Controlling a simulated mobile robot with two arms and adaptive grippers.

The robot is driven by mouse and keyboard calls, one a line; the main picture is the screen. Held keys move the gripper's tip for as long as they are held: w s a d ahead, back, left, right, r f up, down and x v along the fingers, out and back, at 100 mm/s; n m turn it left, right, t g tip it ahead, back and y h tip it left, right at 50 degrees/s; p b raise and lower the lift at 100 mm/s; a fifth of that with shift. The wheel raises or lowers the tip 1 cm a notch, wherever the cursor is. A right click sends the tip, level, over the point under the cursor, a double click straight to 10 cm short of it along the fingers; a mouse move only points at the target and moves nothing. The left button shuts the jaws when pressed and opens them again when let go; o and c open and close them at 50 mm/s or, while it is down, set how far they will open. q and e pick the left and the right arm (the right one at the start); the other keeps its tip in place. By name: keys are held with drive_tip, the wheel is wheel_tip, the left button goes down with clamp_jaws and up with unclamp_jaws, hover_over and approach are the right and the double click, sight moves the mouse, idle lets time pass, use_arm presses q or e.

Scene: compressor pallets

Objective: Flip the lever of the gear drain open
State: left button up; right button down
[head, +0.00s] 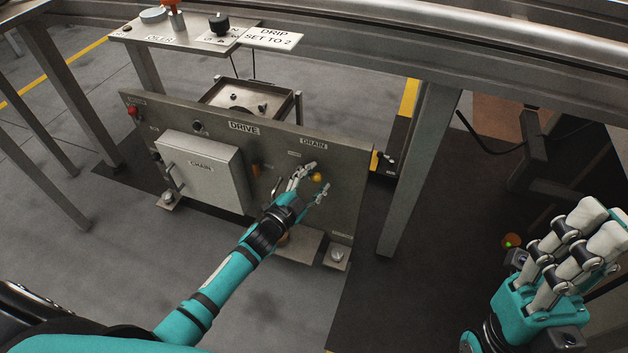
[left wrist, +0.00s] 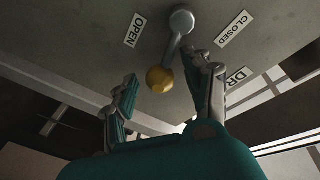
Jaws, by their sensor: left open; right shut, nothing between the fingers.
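The gear drain lever is a grey metal arm (left wrist: 174,52) with a yellow ball knob (left wrist: 160,79), turning on a round pivot on the drive panel. The OPEN label (left wrist: 135,30) is left of the pivot and the CLOSED label (left wrist: 233,28) is right of it in the left wrist view. The knob also shows in the head view (head: 317,177), below the DRAIN label (head: 313,144). My left gripper (left wrist: 163,70) is open, its fingers on either side of the lever; I cannot tell whether either touches it. My right gripper (head: 592,228) is shut and empty, far right of the panel.
The drive panel (head: 345,190) also carries a CHAIN box (head: 202,170) and a red button (head: 132,110). A steel post (head: 415,165) stands right of the panel.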

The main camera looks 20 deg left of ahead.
use_arm(q)
clamp_jaws()
drive_tip(key=shift+f, duration=0.1)
drive_tip(key=shift+f+m+p, duration=0.1)
drive_tip(key=shift+m+p, duration=0.4)
drive_tip(key=shift+s+f+m+g, duration=0.1)
drive_tip(key=shift+f+m+g, duration=0.2)
drive_tip(key=shift+f+m, duration=0.45)
drive_tip(key=shift+c, duration=0.4)
unclamp_jaws()
drive_tip(key=shift+o, duration=0.4)
drive_tip(key=shift+r, duration=0.1)
